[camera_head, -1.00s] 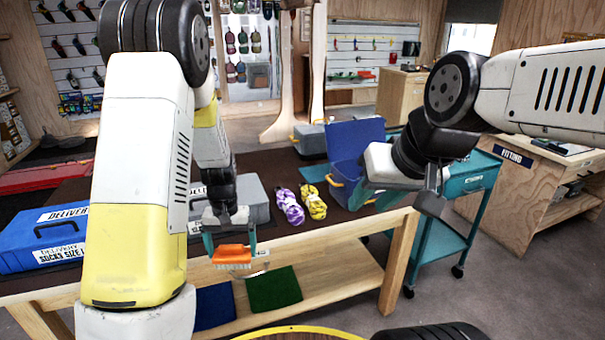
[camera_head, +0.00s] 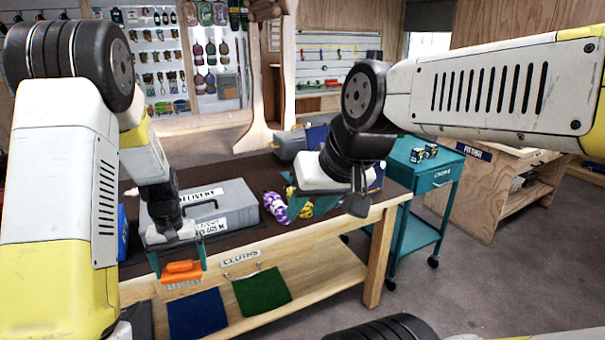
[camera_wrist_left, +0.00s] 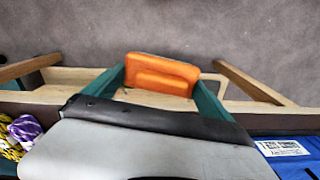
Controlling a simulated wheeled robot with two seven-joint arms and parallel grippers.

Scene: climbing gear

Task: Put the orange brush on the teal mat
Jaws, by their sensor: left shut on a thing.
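The orange brush (camera_head: 183,273) hangs level, bristles down, in front of the workbench's front edge. My left gripper (camera_head: 180,266) is shut on it, with one teal finger at each end. In the left wrist view the brush (camera_wrist_left: 160,76) sits between the fingers, over the floor. My right gripper (camera_head: 328,200) is above the bench's right end; the frames do not show clearly whether its fingers are apart. I cannot make out a teal mat.
A grey case (camera_head: 225,205) and purple and yellow rope bundles (camera_head: 274,206) lie on the workbench. A teal cart (camera_head: 418,190) stands to the right, with small dark boxes on top. A fitting bench (camera_head: 500,190) is beyond it. Floor is clear at the right front.

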